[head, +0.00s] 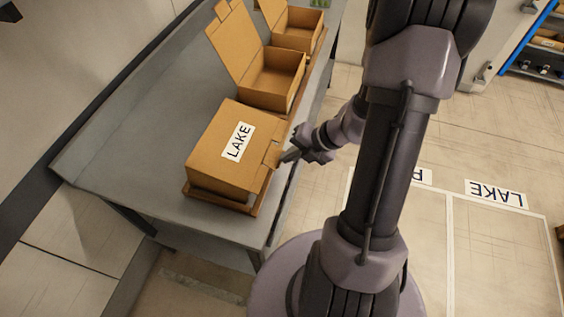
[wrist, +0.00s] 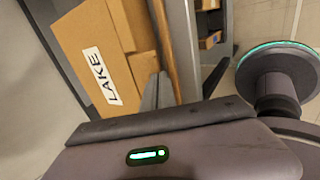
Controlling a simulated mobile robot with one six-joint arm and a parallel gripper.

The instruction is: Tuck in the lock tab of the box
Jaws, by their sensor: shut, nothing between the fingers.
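The cardboard box (head: 208,140) with a LAKE label lies on a wooden tray (head: 222,202), its lid down. Its lock tab (head: 271,156) shows at the middle of the lid's right edge. I cannot tell how far it stands out of its slot. My gripper (head: 284,158) is shut and empty, its tips beside the tab; contact cannot be told. In the wrist view the box (wrist: 72,37) is at upper left, and my gripper's fingers (wrist: 157,88) point up along its front side. The tab is not clear there.
Two open boxes, one nearer (head: 270,82) and one farther (head: 296,27), stand behind on the grey conveyor table (head: 130,165). The table is bare left of the box. Floor squares with a LAKE sign (head: 496,194) lie at right.

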